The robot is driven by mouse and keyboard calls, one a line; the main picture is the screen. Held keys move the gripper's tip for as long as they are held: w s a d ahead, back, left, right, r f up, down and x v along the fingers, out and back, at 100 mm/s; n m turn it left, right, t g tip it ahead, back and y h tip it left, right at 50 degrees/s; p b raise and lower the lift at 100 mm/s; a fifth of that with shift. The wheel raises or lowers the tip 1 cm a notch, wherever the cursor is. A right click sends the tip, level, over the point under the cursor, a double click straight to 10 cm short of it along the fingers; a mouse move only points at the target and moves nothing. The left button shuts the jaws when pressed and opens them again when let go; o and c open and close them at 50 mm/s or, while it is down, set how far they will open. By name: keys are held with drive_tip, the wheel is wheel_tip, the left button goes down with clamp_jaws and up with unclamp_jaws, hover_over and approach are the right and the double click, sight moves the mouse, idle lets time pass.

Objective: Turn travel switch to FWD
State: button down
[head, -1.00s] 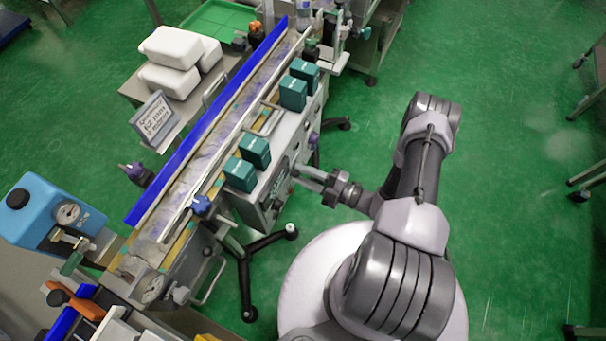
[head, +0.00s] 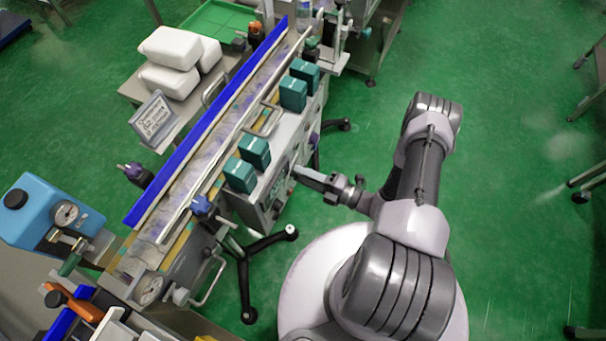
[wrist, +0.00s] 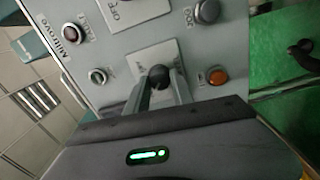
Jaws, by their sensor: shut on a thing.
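The travel switch (wrist: 158,74) is a dark round knob on a pale plate on the grey control panel (wrist: 112,52) in the wrist view. Its plate lettering is too small and tilted to read, so I cannot tell which position it points to. My gripper (wrist: 160,88) has its two fingers on either side of the knob, shut on it. In the head view, my gripper (head: 298,171) reaches the front panel of the conveyor machine (head: 272,190). The switch is hard to make out there.
Teal boxes (head: 255,151) sit above the panel.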

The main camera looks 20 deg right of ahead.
drive_tip(key=c, duration=1.1)
unclamp_jaws()
drive_tip(key=p+v, duration=0.2)
drive_tip(key=v, duration=1.5)
drive_tip(key=shift+s, duration=0.2)
drive_tip(key=shift+d+r, duration=0.1)
drive_tip(key=shift+d, duration=0.1)
